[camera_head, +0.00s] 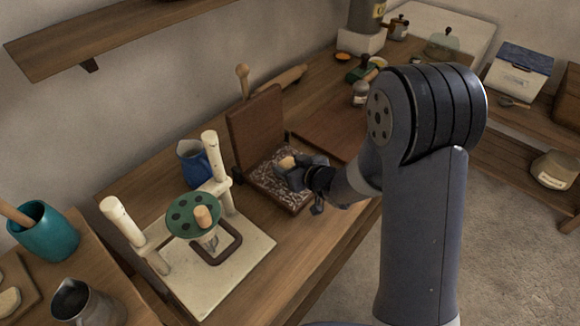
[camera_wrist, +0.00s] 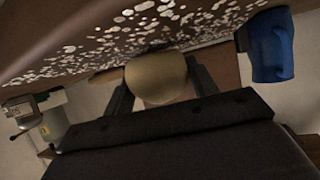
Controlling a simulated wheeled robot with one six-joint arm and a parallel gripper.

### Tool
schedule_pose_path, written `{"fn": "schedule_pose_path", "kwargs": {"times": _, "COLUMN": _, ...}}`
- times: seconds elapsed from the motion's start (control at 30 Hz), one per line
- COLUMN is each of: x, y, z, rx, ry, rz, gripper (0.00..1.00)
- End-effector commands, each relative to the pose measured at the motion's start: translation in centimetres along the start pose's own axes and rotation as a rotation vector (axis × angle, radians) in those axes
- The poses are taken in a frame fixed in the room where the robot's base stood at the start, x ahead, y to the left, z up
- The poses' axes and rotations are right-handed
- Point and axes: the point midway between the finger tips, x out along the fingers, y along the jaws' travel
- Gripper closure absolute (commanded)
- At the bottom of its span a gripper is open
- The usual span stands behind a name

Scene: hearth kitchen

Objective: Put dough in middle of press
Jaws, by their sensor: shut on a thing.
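My gripper (camera_head: 293,168) is shut on a pale tan ball of dough (camera_head: 287,162). In the wrist view the dough (camera_wrist: 158,76) sits between the two dark fingers. The press is a brown wooden one with its lid (camera_head: 256,128) standing open and upright. Its base plate (camera_head: 268,184) is speckled with white and lies flat on the counter. The gripper and dough are over the base, near its middle in the head view. The speckled surface (camera_wrist: 190,30) also shows close by in the wrist view. I cannot tell whether the dough touches it. My gripper hides part of the base.
A white stand with a green holed disc (camera_head: 180,219) is left of the press. A blue jug (camera_head: 193,160) stands between them at the back, also in the wrist view (camera_wrist: 270,48). A rolling pin (camera_head: 286,78) lies behind the lid. Bare counter (camera_head: 290,240) shows in front.

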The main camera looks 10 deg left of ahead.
Motion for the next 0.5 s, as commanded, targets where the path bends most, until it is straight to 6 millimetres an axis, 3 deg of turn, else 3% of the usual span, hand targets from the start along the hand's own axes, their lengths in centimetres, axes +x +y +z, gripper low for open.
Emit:
{"fn": "schedule_pose_path", "kwargs": {"times": 0.43, "x": 0.40, "y": 0.02, "z": 0.76, "rx": 0.000, "ry": 0.002, "rz": 0.001, "gripper": 0.58}}
{"fn": "schedule_pose_path", "kwargs": {"times": 0.47, "x": 0.35, "y": 0.02, "z": 0.68, "rx": 0.000, "ry": 0.002, "rz": 0.001, "gripper": 0.43}}
{"fn": "schedule_pose_path", "kwargs": {"times": 0.5, "x": 0.32, "y": 0.01, "z": 0.62, "rx": 0.000, "ry": 0.002, "rz": 0.001, "gripper": 0.40}}
